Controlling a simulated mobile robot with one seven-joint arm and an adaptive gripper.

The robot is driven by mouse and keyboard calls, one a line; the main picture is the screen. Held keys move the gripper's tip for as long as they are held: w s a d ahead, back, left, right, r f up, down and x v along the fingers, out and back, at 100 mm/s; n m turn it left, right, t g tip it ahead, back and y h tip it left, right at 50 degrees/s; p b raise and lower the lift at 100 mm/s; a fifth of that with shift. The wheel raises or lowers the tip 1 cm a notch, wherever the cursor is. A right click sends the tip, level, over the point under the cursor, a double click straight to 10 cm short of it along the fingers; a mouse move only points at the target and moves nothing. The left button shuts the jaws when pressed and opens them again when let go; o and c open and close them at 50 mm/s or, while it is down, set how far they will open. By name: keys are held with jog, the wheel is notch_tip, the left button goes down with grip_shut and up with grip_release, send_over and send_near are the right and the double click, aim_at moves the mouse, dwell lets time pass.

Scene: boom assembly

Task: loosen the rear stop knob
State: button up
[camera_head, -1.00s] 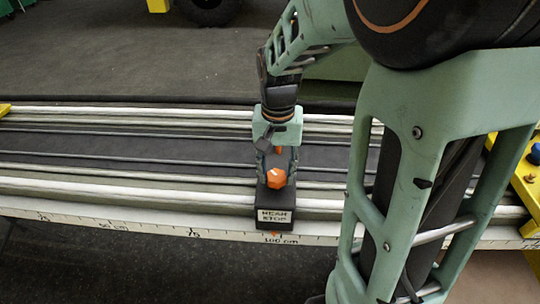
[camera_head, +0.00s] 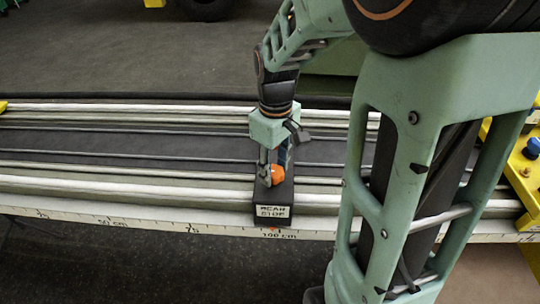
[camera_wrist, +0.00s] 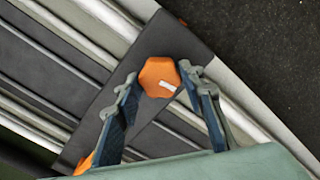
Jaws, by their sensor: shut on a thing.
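The rear stop (camera_head: 272,207) is a dark block with a "REAR STOP" label, sitting across the rail at the 100 cm mark. Its orange hexagonal knob (camera_head: 277,175) stands on top; in the wrist view the knob (camera_wrist: 159,77) carries a white mark. My gripper (camera_head: 273,172) points down at the knob. In the wrist view my gripper's fingertips (camera_wrist: 158,80) sit on either side of the knob and are shut on it. The fingers partly hide the knob in the head view.
The rail (camera_head: 100,150) runs left to right, with a centimetre scale (camera_head: 130,225) along its near edge. A yellow part with a blue knob (camera_head: 533,147) stands at the right. An orange pointer (camera_head: 274,229) shows below the stop. Another orange piece (camera_wrist: 84,163) shows at the lower left in the wrist view.

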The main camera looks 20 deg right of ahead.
aim_at(274, 171)
jog(key=n, duration=0.5)
jog(key=shift+n+p, duration=0.3)
jog(key=shift+p, duration=0.05)
jog(key=n+p, duration=0.1)
jog(key=n, duration=0.4)
jog(key=shift+n, duration=0.4)
jog(key=o, duration=1.2)
jog(key=shift+c, duration=0.2)
notch_tip(274, 171, up, 12)
